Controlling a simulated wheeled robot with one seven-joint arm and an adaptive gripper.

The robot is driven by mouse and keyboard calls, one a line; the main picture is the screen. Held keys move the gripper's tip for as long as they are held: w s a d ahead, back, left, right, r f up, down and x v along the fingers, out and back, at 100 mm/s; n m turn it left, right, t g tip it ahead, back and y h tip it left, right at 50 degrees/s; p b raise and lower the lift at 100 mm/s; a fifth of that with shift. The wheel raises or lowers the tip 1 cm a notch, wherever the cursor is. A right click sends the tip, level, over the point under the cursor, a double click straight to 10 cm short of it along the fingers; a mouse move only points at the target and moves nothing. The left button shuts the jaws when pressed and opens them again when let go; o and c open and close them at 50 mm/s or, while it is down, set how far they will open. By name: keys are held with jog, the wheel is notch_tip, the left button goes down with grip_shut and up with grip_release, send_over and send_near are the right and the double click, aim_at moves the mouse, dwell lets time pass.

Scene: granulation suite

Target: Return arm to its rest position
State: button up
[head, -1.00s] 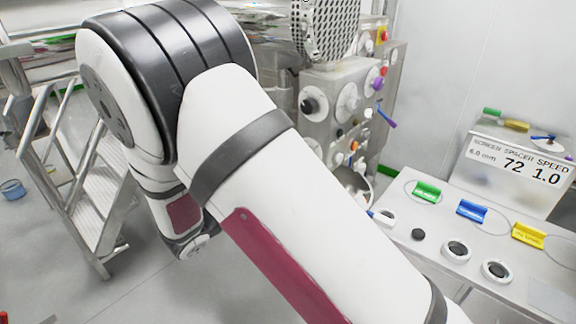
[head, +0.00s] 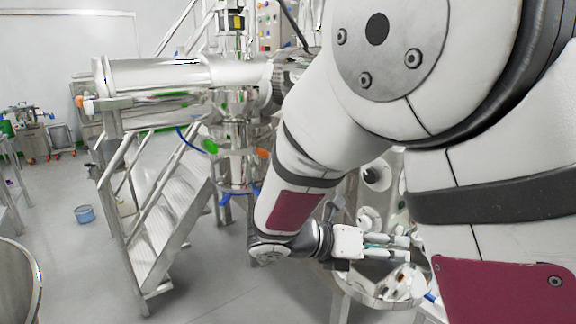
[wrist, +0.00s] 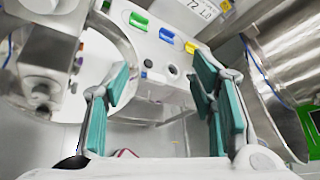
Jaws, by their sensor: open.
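My gripper (head: 392,247) shows low in the right half of the head view, at the end of my bent arm. In the wrist view my gripper (wrist: 160,105) has its two teal-padded fingers wide apart with nothing between them. It is open and empty. In the head view it is in front of the steel machine, over a round steel bowl (head: 378,290); whether it touches the bowl I cannot tell. My large white arm links cover much of the right side of the head view.
Metal steps (head: 170,215) with handrails stand left of my arm. A horizontal steel cylinder (head: 160,73) is behind them. A blue bucket (head: 84,214) sits on the floor. The wrist view shows a white panel (wrist: 165,50) with green, blue and yellow clips. Floor at lower centre is clear.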

jog(key=s+d+r+m+g+y, duration=0.2)
jog(key=s+m+y, duration=0.1)
jog(key=s+m, duration=0.35)
jog(key=s+d+r+m+g+y, duration=0.1)
jog(key=s+d+m+y, duration=0.3)
jog(key=m, duration=0.3)
jog(key=s+a+r+m+t+y, duration=0.4)
jog(key=s+m, duration=0.5)
jog(key=m, duration=0.6)
jog(key=shift+s+a+r+t+y, duration=0.4)
jog(key=shift+a+r+y, duration=0.25)
jog(key=shift+a+y, duration=0.45)
jog(key=shift+d, duration=0.1)
